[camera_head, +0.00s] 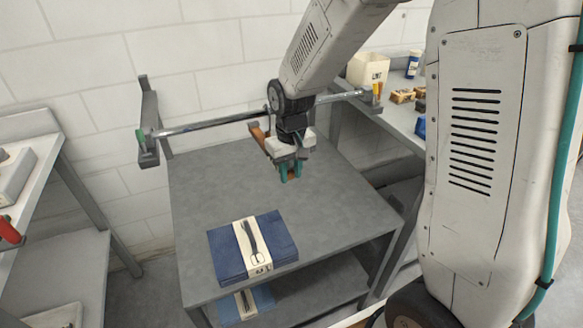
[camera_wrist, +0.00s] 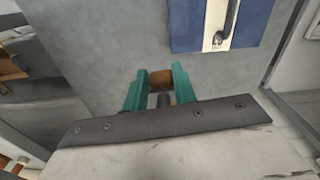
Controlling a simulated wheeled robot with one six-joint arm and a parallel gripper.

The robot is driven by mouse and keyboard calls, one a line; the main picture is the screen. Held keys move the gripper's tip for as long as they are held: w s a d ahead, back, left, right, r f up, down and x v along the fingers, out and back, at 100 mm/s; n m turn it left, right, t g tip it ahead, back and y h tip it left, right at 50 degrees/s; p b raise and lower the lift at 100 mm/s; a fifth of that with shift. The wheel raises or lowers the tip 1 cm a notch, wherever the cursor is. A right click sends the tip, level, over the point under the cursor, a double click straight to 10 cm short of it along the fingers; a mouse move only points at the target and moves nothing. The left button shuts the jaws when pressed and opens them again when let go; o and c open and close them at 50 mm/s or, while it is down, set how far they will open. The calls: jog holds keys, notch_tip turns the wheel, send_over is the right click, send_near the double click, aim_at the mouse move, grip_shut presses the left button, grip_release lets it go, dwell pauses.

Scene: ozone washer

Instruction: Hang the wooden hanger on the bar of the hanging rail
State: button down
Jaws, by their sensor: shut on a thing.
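My gripper (camera_head: 290,175), with green fingers, is above the grey table, in front of and a little below the bar (camera_head: 205,126) of the hanging rail. It is shut on the brown wooden hanger (camera_head: 261,138), which shows to the left of the gripper head. In the wrist view a short brown piece of the hanger (camera_wrist: 161,79) sits between the green fingers (camera_wrist: 158,88). Most of the hanger and its hook are hidden by my gripper. The bar runs between two dark side supports, and my arm covers part of it.
A blue case (camera_head: 283,236) with a cream band and dark handle lies at the table's front; it also shows in the wrist view (camera_wrist: 187,25). A white bin (camera_head: 367,68) and wooden pieces (camera_head: 402,95) stand on the right bench. The table's middle is clear.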

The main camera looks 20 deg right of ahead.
jog(key=c, duration=1.1)
grip_release()
jog(key=shift+o, duration=0.2)
notch_tip(320, 180, up, 8)
jog(key=s+d+r, duration=0.1)
jog(key=s+r, duration=0.2)
jog(key=s, duration=0.5)
jog(key=s+d+r, duration=0.1)
jog(key=s+r, duration=0.2)
jog(key=s, duration=0.6)
jog(key=s+d+r+m+t, duration=0.1)
jog(key=s+r, duration=0.2)
jog(key=s, duration=0.6)
jog(key=shift+r, duration=0.25)
jog(key=shift+d, duration=0.1)
